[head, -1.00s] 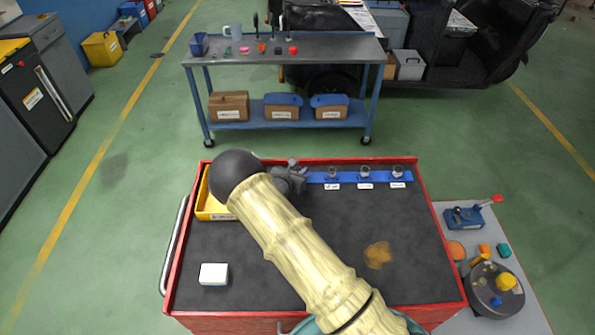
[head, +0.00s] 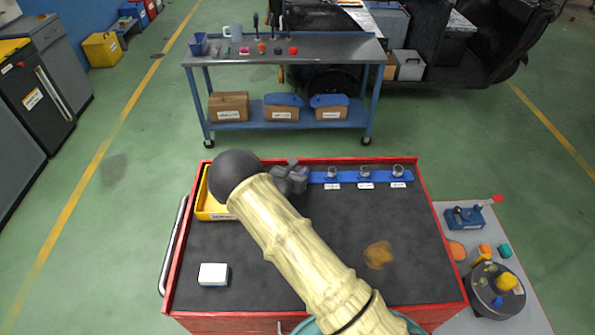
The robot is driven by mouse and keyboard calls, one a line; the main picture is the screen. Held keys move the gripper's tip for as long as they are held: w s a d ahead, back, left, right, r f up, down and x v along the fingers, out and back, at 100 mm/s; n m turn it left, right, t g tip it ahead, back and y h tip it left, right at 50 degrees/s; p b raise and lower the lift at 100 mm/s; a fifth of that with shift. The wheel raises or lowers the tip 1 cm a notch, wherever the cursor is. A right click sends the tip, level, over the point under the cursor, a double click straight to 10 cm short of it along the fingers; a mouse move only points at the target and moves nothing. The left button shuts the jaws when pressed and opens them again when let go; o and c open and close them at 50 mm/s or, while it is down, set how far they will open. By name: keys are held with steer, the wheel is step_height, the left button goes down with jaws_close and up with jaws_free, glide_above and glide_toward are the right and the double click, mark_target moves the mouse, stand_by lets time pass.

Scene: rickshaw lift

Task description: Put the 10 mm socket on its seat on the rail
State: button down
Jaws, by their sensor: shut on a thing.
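The blue rail (head: 350,178) lies along the far edge of the red-rimmed cart top. Several seats are on it; three sockets (head: 398,171) stand upright at its middle and right, with white labels in front. My gripper (head: 293,177) is at the rail's left end and covers that part. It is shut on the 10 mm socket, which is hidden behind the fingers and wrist. I cannot tell whether the socket touches the rail or its seat.
A yellow tray (head: 203,205) sits at the cart's far left corner, partly behind my arm. A white block (head: 213,274) lies at the near left, and a brown stain (head: 379,254) marks the right. A grey side table (head: 462,240) with tools stands right.

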steer(key=shift+s+f+b, duration=0.2)
steer(key=shift+f+b, duration=0.1)
steer(key=shift+f, duration=0.1)
stand_by(0.4)
steer(key=c, duration=1.1)
jaws_free()
steer(key=shift+s, duration=0.1)
steer(key=shift+c, duration=0.2)
steer(key=shift+a, duration=0.1)
steer(key=shift+w, duration=0.25)
steer(key=shift+r, duration=0.1)
steer(key=shift+o, duration=0.4)
